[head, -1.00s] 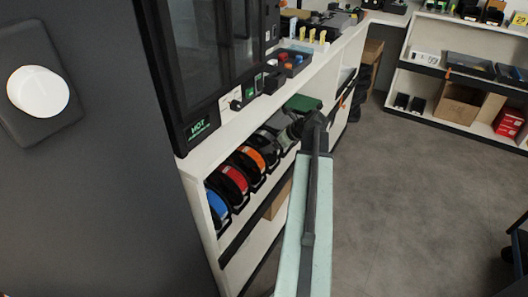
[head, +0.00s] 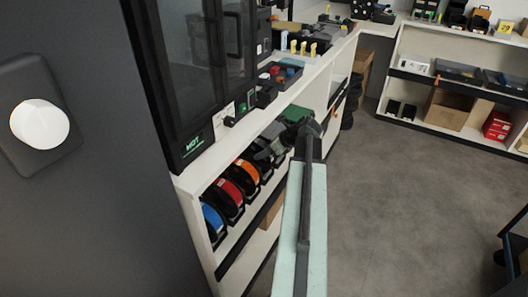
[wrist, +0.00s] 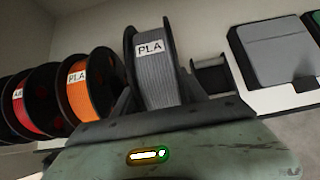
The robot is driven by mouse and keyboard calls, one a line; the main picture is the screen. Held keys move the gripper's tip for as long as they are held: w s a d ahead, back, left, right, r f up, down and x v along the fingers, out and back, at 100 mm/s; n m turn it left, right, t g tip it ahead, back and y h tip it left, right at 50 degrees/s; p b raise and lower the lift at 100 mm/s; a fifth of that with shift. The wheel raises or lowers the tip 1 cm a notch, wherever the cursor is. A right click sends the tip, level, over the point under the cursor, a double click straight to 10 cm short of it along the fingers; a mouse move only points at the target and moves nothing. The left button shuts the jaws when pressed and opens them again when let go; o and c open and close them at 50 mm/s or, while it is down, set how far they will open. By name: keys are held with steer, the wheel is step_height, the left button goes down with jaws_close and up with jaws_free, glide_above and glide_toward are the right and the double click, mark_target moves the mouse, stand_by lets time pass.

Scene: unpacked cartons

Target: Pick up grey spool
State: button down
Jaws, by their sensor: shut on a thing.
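The grey spool (wrist: 157,78) stands upright in the middle of the wrist view, with black flanges and a white "PLA" label. My gripper (wrist: 160,98) is shut on its lower part, and the spool sits higher than its neighbours there. In the head view my gripper (head: 272,148) is at the far end of the spool row on the shelf. The arm and gripper largely hide the grey spool in that view.
An orange spool (wrist: 78,88) and a red spool (wrist: 22,108) stand left of the grey one. A blue spool (head: 213,217) is at the row's near end. The white counter (head: 285,105) overhangs the shelf.

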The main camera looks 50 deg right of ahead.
step_height(320, 180, up, 2)
steer(key=shift+r+p, duration=0.15)
steer(key=shift+p, duration=0.45)
steer(key=s+d, duration=0.2)
steer(key=s, duration=0.6)
steer(key=s+d+f+b, duration=0.1)
steer(key=s+d, duration=0.1)
steer(key=s, duration=0.7)
steer(key=shift+s+d, duration=0.15)
steer(key=shift+s, duration=0.1)
